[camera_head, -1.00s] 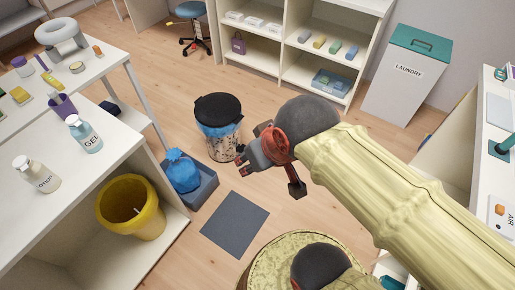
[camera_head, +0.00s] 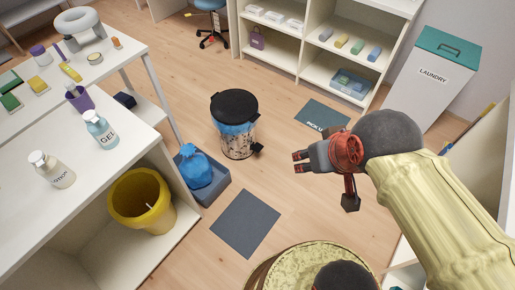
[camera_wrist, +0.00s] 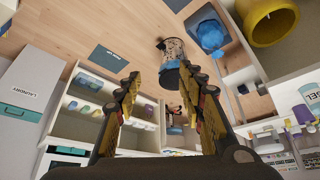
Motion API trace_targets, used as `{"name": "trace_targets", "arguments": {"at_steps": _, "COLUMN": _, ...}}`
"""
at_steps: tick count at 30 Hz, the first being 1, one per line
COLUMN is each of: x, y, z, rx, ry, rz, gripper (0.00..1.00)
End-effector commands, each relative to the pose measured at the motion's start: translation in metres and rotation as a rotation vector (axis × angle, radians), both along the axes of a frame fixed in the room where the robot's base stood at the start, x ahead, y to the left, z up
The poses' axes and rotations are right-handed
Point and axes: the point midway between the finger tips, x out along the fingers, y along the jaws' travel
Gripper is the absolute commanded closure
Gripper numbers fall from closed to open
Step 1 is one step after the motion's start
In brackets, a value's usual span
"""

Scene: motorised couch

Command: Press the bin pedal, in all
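The bin (camera_head: 238,140) stands on the wooden floor, with a black lid (camera_head: 234,105) that is down and a blue liner at its top. A small dark pedal (camera_head: 257,148) sticks out low on its right side. In the wrist view the bin (camera_wrist: 172,50) shows beyond the fingers, with the dark pedal (camera_wrist: 160,46) at its base. My gripper (camera_head: 298,162) is to the right of the bin and apart from it, fingers pointing left. The wrist view shows the two fingers (camera_wrist: 160,76) spread, with nothing between them.
A grey box (camera_head: 208,178) with a blue bag stands left of the bin. A dark grey mat (camera_head: 246,223) lies in front; a lettered teal mat (camera_head: 322,115) lies behind. A white desk (camera_head: 125,150) is left, shelves (camera_head: 300,50) behind, a laundry hamper (camera_head: 430,75) right.

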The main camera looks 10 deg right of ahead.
Motion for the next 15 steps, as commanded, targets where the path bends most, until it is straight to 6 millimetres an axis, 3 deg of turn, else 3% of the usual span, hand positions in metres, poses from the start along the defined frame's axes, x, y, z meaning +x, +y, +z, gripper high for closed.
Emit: {"name": "trace_targets", "arguments": {"at_steps": 15, "x": 0.0000, "y": -0.0001, "z": 0.0000, "rx": 0.000, "ry": 0.000, "rz": 0.000, "gripper": 0.91}}
